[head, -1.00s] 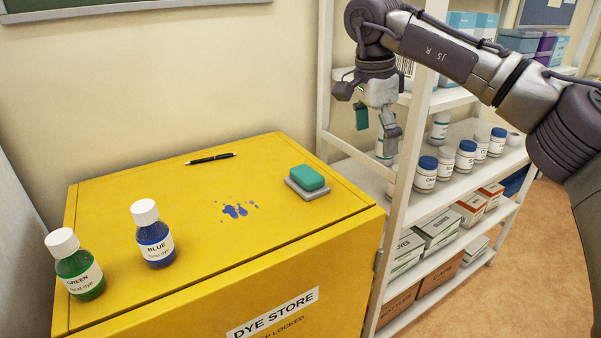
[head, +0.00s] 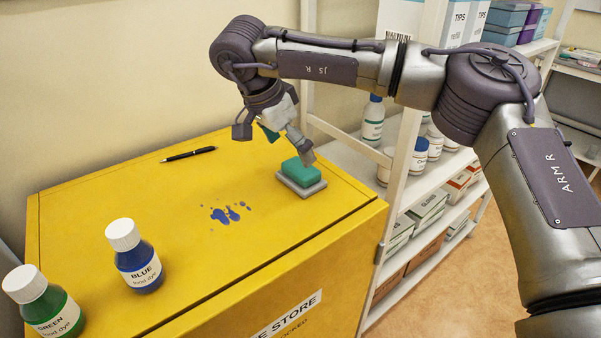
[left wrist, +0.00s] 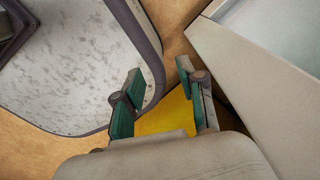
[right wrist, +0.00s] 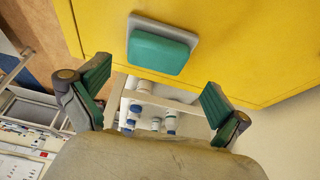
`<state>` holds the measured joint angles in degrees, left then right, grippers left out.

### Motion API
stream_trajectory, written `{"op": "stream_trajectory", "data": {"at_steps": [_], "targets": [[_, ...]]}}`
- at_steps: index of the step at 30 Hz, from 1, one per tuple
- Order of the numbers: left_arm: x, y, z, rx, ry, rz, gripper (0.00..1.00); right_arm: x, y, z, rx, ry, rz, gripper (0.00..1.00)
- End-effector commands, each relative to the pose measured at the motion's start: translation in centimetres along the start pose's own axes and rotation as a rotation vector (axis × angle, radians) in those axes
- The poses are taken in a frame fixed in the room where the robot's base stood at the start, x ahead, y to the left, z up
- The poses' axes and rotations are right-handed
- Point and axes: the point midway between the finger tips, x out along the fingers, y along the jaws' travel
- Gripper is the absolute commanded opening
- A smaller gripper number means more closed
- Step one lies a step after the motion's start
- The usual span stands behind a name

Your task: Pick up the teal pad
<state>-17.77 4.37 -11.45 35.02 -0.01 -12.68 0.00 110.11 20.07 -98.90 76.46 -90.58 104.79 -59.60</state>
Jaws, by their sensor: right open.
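The teal pad (head: 301,171) lies on a grey holder (head: 303,189) on top of the yellow cabinet, near its right back part. My right gripper (head: 288,143) is just behind and above the pad, pointing down. In the right wrist view the teal pad (right wrist: 158,52) sits ahead of and between the open, empty fingers (right wrist: 152,95), apart from them. In the left wrist view my left gripper (left wrist: 160,98) has its fingers apart with nothing between them. The left gripper is not in the head view.
The yellow cabinet top (head: 130,190) holds a blue dye bottle (head: 138,262), a green dye bottle (head: 45,305), a black pen (head: 188,154) and a blue stain (head: 228,214). A white shelf (head: 401,165) with bottles and boxes stands close on the right.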

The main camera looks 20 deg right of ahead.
Motion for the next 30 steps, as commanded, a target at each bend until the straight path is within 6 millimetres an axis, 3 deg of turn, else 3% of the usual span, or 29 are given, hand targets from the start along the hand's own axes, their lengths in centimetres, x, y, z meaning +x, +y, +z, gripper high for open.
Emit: {"op": "stream_trajectory", "data": {"at_steps": [7,12,21,30], "targets": [[-1.2,-0.3,-1.9,0.000,0.027,-0.004,0.40,2.6,0.4,0.0,-0.001,0.000,0.003,1.00],[-1.6,-0.4,-2.1,0.001,0.031,-0.004,0.40,4.8,0.5,0.1,0.001,-0.001,0.001,1.00],[-1.5,-0.5,-1.6,0.002,0.023,-0.006,0.40,5.4,0.4,0.2,0.001,0.000,0.000,1.00],[-1.5,-0.6,-1.2,0.003,0.017,-0.007,0.40,5.4,0.4,0.2,0.001,-0.001,0.000,0.50]]}}
